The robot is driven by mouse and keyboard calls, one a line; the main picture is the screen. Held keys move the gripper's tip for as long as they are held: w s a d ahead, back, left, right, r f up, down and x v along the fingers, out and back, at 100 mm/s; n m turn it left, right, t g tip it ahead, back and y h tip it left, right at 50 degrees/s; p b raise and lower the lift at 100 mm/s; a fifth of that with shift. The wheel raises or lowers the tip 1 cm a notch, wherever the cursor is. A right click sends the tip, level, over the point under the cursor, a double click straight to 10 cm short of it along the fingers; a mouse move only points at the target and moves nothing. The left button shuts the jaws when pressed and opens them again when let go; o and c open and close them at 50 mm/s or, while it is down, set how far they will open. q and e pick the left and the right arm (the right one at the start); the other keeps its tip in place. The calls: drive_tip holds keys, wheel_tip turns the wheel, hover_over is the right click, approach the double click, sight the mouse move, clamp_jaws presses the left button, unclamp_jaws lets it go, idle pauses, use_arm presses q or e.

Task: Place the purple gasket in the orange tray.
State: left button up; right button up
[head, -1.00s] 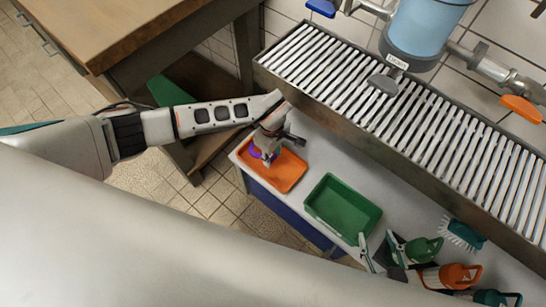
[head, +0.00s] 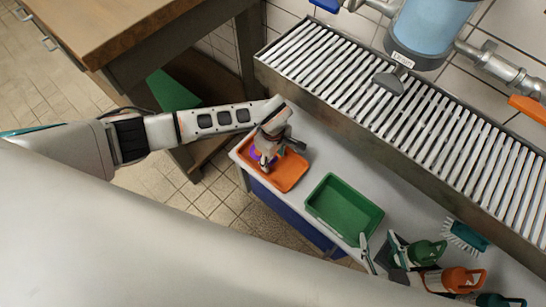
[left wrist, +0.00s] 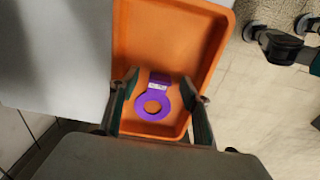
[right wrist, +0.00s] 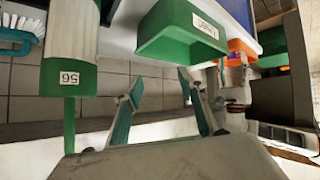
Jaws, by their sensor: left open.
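The purple gasket (left wrist: 153,103) is a flat ring with a labelled tab. It lies in the orange tray (left wrist: 165,30), near the tray's end closest to my left wrist. In the head view the gasket is mostly hidden by my left gripper (head: 263,166), which is over the orange tray (head: 290,178). My left gripper (left wrist: 158,82) is open, its fingers on either side of the gasket in the left wrist view and apart from it. My right gripper (right wrist: 157,85) is open with nothing between its fingers.
A green tray (head: 343,205) stands to the right of the orange tray on the bench. A slatted metal rack (head: 370,95) runs behind the trays.

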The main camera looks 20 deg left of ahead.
use_arm(q)
drive_tip(key=r, duration=0.1)
drive_tip(key=r+p, duration=0.1)
drive_tip(key=r, duration=0.2)
drive_tip(key=shift+w+r, duration=0.25)
drive_tip(key=shift+w, duration=0.05)
wheel_tip(320, 180, up, 8)
drive_tip(key=p, duration=0.3)
drive_tip(key=shift+s+f, duration=0.15)
drive_tip(key=shift+s, duration=0.15)
use_arm(e)
drive_tip(key=shift+s+d+r+h, duration=0.2)
drive_tip(key=shift+d+h, duration=0.1)
drive_tip(key=shift+d, duration=0.35)
